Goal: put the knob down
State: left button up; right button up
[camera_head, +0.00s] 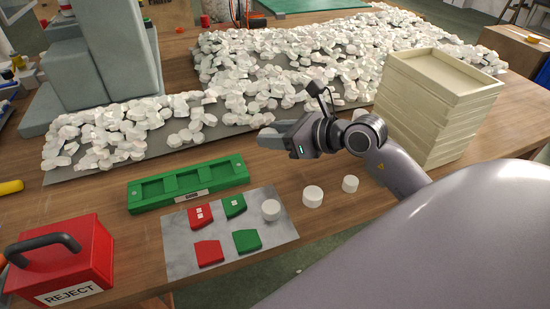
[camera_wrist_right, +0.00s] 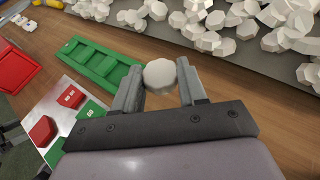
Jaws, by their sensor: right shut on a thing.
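My right gripper (camera_head: 268,136) reaches in from the right above the table, between the green tray and the heap of white pieces. In the right wrist view, a white many-sided knob (camera_wrist_right: 160,76) sits between the fingertips of the right gripper (camera_wrist_right: 160,82), which is shut on it. In the head view I cannot make out the held knob. The green tray (camera_head: 132,203) with three empty pockets lies left of and nearer than the gripper; it also shows in the wrist view (camera_wrist_right: 112,64). My left gripper is not in view.
A metal plate (camera_head: 185,262) holds red and green blocks and a white knob (camera_head: 271,210). Two more knobs (camera_head: 313,196) (camera_head: 350,184) stand right of it. White pieces (camera_head: 290,70) heap behind. A red REJECT box (camera_head: 95,252) is front left, stacked cream trays (camera_head: 432,125) right.

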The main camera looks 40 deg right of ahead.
aim_at(275, 166)
jog(key=shift+f, duration=3)
jog(key=shift+f+b, duration=0.15)
jog(key=shift+b, duration=0.15)
jog(key=shift+f, duration=0.1)
jog(key=o, duration=1)
